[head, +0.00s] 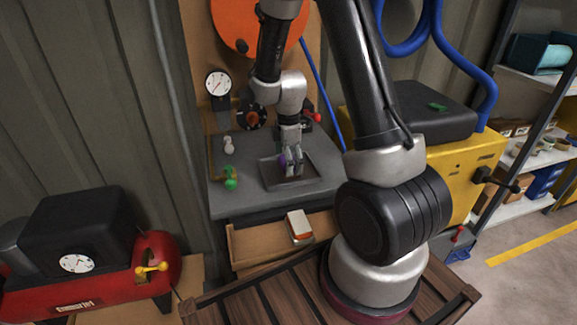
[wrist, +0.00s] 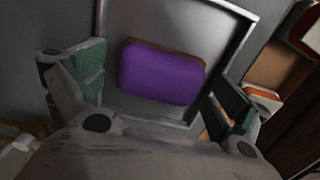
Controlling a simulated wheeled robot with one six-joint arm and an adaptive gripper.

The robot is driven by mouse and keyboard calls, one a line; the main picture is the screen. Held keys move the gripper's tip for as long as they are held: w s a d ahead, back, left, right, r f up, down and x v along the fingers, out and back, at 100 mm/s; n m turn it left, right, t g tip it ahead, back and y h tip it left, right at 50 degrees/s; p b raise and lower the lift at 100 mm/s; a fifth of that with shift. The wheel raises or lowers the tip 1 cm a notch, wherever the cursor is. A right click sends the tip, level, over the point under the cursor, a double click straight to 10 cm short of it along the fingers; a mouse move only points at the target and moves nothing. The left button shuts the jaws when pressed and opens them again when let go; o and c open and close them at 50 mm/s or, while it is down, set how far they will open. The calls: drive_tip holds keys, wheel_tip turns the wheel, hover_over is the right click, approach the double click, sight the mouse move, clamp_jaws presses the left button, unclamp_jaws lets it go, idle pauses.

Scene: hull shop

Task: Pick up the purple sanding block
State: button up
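The purple sanding block (wrist: 162,73) has a brown edge along its far side and lies in a shallow grey metal tray (wrist: 243,42). In the head view only a bit of the purple block (head: 282,160) shows beside my gripper (head: 292,163), which points down over the tray (head: 312,181) on the grey bench. In the wrist view my fingers, with green pads, stand wide apart, one to the left and one to the right of the block. Gaps show between both fingers and the block. My gripper is open and empty.
A green object (head: 231,178) and a small whitish object (head: 228,145) stand left of the tray. Below the bench an open drawer (head: 262,240) holds an orange-and-white item (head: 299,226). A yellow machine (head: 466,165) stands to the right, a red compressor (head: 150,255) to the left.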

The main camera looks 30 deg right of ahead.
drive_tip(key=c, duration=0.9)
drive_tip(key=shift+c, duration=0.2)
